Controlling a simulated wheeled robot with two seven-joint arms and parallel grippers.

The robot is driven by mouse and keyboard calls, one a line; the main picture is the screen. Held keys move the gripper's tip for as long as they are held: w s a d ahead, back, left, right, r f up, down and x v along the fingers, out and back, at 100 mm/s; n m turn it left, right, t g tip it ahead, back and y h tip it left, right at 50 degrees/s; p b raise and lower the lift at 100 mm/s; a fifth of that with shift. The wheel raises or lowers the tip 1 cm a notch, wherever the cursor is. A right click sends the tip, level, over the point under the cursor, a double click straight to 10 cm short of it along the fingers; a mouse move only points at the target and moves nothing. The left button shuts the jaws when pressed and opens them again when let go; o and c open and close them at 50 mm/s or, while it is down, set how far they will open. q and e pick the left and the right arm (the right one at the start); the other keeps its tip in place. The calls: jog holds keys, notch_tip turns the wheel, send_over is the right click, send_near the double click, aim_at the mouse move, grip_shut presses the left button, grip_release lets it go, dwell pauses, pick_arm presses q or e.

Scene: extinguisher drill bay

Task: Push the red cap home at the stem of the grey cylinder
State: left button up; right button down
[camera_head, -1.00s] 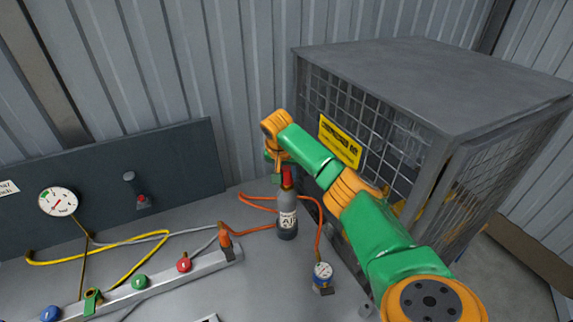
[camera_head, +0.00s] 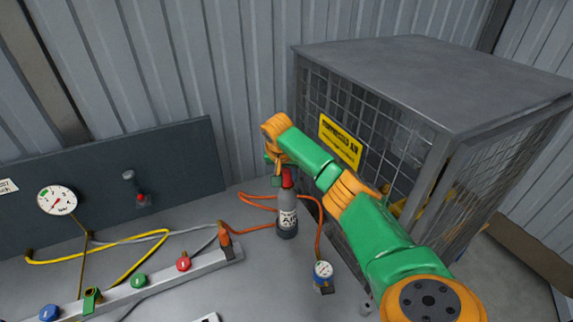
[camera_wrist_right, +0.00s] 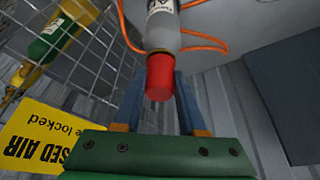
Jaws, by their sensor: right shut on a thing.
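The grey cylinder (camera_head: 287,217) stands upright on the bench, with a white label on its front. The red cap (camera_head: 288,179) sits at its top, in line with the stem. In the right wrist view the red cap (camera_wrist_right: 160,77) is between my two blue-grey fingers, and the cylinder's shoulder (camera_wrist_right: 162,38) is right beyond it. My right gripper (camera_head: 283,178) is shut on the cap, coming from behind it. The stem is hidden by the cap, so I cannot tell how far down the cap sits. My left gripper is out of view.
A mesh cage (camera_head: 418,92) stands close at right, behind my arm. A rail (camera_head: 158,280) with coloured knobs and a dark panel (camera_head: 95,165) lie left.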

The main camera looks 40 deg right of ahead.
jog(key=shift+f, duration=0.1)
jog(key=shift+c, duration=2)
grip_release()
